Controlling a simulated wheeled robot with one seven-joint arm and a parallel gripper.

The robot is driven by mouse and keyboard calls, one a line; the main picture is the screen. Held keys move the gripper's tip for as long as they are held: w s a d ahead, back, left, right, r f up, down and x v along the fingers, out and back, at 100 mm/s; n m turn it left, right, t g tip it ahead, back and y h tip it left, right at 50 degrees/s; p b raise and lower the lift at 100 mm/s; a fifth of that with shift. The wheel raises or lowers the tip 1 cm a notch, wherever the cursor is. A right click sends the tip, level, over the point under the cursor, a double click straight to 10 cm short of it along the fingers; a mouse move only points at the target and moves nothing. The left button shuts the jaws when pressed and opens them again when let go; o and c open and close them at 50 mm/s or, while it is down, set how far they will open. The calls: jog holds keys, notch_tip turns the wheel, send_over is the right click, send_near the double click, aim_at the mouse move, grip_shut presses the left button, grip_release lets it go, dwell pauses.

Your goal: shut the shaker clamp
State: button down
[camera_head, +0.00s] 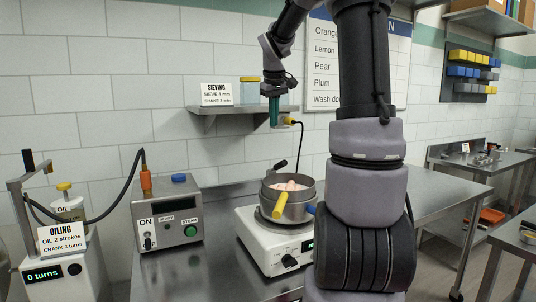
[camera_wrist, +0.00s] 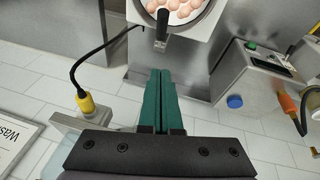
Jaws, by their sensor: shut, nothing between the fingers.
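The shaker (camera_head: 265,243) is a white box on the steel bench, with a round metal sieve pan (camera_head: 268,196) of pale pink balls on top. The pan also shows at the top of the wrist view (camera_wrist: 150,12). A short black lever (camera_head: 280,164), apparently the clamp, sticks up at the pan's back rim and tilts up to the right. It also shows in the wrist view (camera_wrist: 162,24), beside a grey bracket. My gripper (camera_head: 274,122) has green fingers, pressed together and empty. They point down above and behind the pan, apart from the lever (camera_wrist: 166,72).
A wall shelf (camera_head: 225,109) with a sieving sign and jar is close behind my gripper. A yellow plug (camera_head: 291,121) with a black cable hangs beside it. A steam control box (camera_head: 172,215) stands left.

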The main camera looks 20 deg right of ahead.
send_over(277, 166)
jog(key=w, duration=0.2)
notch_tip(277, 166, down, 8)
jog(key=shift+s+d+f, duration=0.1)
jog(key=shift+s+f, duration=0.25)
jog(key=shift+f, duration=0.4)
jog(key=shift+s+a+f, duration=0.1)
jog(key=shift+s+f, duration=0.25)
jog(key=shift+f, duration=0.35)
jog(key=shift+s+d+f, duration=0.1)
jog(key=shift+s+f, duration=0.25)
jog(key=shift+f, duration=0.4)
jog(key=shift+s+f, duration=0.95)
jog(key=shift+f, duration=0.05)
jog(key=shift+s+f, duration=0.4)
jog(key=shift+f, duration=0.25)
jog(key=shift+s+f, duration=0.4)
jog(key=shift+f, duration=0.35)
